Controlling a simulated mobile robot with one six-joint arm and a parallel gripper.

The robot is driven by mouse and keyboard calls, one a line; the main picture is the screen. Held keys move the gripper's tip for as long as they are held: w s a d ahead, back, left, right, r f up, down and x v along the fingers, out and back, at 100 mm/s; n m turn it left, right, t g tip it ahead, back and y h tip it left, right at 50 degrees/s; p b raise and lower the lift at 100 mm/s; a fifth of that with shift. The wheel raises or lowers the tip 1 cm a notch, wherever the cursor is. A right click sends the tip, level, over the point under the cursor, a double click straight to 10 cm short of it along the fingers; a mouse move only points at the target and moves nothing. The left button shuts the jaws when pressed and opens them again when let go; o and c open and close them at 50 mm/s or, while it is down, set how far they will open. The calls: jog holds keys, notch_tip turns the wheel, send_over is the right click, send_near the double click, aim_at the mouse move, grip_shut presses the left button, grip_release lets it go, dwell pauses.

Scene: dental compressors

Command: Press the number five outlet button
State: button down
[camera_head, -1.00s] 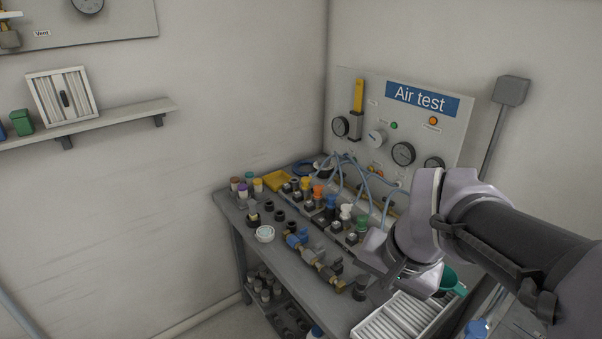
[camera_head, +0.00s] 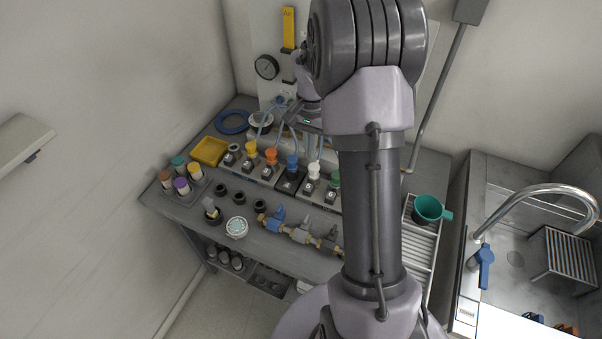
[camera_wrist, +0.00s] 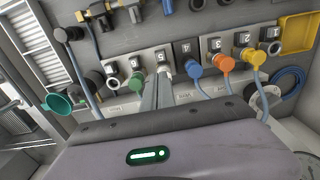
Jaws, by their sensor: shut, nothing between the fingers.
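A row of numbered outlets lines the bench, each with a small dark button and most with a coloured knob. In the wrist view, the button that looks like number five (camera_wrist: 160,57) sits between the dark number four block (camera_wrist: 186,48) and the button over the green knob (camera_wrist: 137,81). In the head view, the matching button (camera_head: 308,187) is below the white knob (camera_head: 314,169). My gripper (camera_wrist: 163,78) is shut and empty, its fingertips in front of the number five outlet, partly covering it. Contact cannot be told. The head view shows my wrist behind the row.
Blue (camera_head: 292,161), orange (camera_head: 271,154) and yellow (camera_head: 250,147) knobs stand to the left, with pale hoses behind. Brass valve fittings (camera_head: 300,234) lie in front. A teal funnel (camera_head: 428,208) and white rack (camera_head: 423,243) are right, before the sink (camera_head: 515,258).

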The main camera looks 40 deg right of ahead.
aim_at(308, 186)
notch_tip(308, 186, down, 14)
jog(key=b, duration=0.5)
